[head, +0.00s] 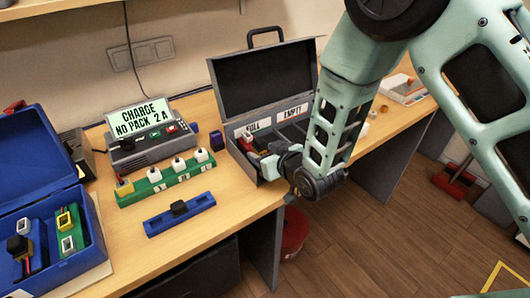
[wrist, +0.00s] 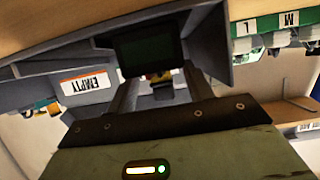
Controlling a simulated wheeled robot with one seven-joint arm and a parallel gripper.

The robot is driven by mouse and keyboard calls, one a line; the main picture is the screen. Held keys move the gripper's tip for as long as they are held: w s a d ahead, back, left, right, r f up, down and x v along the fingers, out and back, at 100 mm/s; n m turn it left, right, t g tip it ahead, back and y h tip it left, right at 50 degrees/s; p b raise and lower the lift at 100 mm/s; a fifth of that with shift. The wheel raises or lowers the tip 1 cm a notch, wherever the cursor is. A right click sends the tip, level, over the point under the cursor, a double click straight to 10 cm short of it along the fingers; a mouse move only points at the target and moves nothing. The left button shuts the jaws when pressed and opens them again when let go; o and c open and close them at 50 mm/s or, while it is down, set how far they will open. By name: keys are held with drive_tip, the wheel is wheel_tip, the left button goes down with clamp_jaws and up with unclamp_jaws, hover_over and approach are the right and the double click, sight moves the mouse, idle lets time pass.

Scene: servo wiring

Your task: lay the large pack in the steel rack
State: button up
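In the wrist view a dark block (wrist: 150,48) sits between the tips of my gripper (wrist: 155,75). Red and yellow bits show at its edge. It may be the large pack, but its size is unclear. The fingers stand apart on either side of it; whether they press on it is unclear. In the head view my gripper (head: 275,163) is at the front of an open grey case (head: 262,80) marked FULL and EMPTY. My arm hides much of the case's right part. Red and white items (head: 247,143) sit in its FULL side. I cannot tell whether this case is the steel rack.
On the desk are a charger (head: 146,150) reading "CHARGE NO PACK 2 A", a green strip (head: 150,185) with white blocks and a blue bar (head: 180,220). An open blue box (head: 85,262) stands at the left. A red bin (head: 294,230) is below the desk. Bare desktop lies around the blue bar.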

drive_tip(key=shift+r, duration=0.15)
drive_tip(key=shift+s+d+r, duration=0.1)
drive_tip(key=s+d+r+g+h, duration=0.2)
drive_tip(key=s+d+r+g, duration=0.1)
drive_tip(key=s, duration=0.7)
drive_tip(key=s+d+r+g+h, duration=0.2)
drive_tip(key=s+d+r+g, duration=0.2)
drive_tip(key=s, duration=0.6)
drive_tip(key=s+d+r+n+g+h, duration=0.1)
drive_tip(key=s+d+r+g, duration=0.3)
drive_tip(key=s, duration=0.6)
wheel_tip(320, 180, up, 2)
drive_tip(key=d+h, duration=0.1)
drive_tip(key=d, duration=0.1)
drive_tip(key=shift+s+d+h+b, duration=0.25)
drive_tip(key=shift+d+h+b, duration=0.05)
drive_tip(key=shift+h+b, duration=0.1)
